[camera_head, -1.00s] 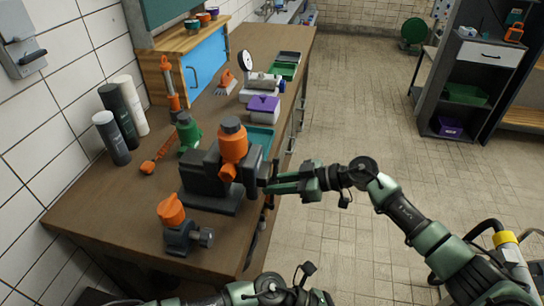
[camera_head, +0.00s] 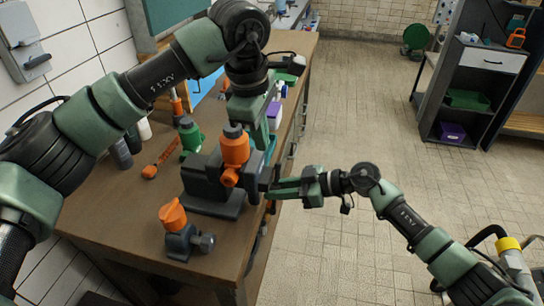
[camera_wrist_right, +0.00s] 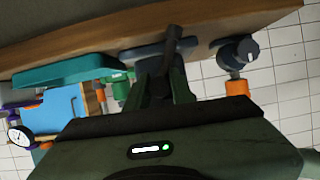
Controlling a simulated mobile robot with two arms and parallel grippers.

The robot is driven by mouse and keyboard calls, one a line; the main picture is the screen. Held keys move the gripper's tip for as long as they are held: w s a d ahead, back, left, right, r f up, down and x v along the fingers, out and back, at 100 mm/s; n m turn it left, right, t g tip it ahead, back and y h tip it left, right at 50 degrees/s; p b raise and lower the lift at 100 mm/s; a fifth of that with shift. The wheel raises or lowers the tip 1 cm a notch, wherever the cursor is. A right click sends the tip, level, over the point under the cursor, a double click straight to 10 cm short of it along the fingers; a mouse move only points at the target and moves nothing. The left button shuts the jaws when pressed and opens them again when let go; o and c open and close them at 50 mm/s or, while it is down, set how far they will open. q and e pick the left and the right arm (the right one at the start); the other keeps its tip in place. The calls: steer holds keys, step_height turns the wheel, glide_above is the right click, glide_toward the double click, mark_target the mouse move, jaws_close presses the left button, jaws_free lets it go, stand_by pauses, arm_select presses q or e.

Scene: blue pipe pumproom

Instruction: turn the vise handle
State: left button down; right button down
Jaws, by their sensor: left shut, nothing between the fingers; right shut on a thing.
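The dark grey vise (camera_head: 205,180) stands at the bench's front right edge. An orange fitting with a dark cap (camera_head: 235,148) sits upright at its jaws. The vise handle (camera_wrist_right: 173,42) is a dark bar in the right wrist view, crossing between my right fingertips. My right gripper (camera_head: 280,188) reaches in from the right, shut on the handle; it also shows in the right wrist view (camera_wrist_right: 167,78). My left gripper (camera_head: 262,138) points down behind the orange fitting, shut and empty. Its fingertips are partly hidden, and I cannot tell whether they touch anything.
A grey valve with an orange cap (camera_head: 176,225) stands near the bench's front. A dark shelf (camera_head: 480,85) stands far right.

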arm_select(q)
glide_toward(276, 174)
step_height(276, 174, down, 3)
steer(key=s+a, duration=0.1)
steer(key=s, duration=0.2)
arm_select(e)
steer(key=shift+s+f, duration=0.15)
steer(key=shift+f, duration=0.1)
arm_select(q)
steer(key=w, duration=0.1)
steer(key=w+d+f, duration=0.1)
steer(key=w, duration=0.1)
steer(key=shift+d+f, duration=0.1)
steer(key=shift+f, duration=0.2)
steer(key=shift+w+d+f, duration=0.2)
steer(key=shift+w, duration=0.1)
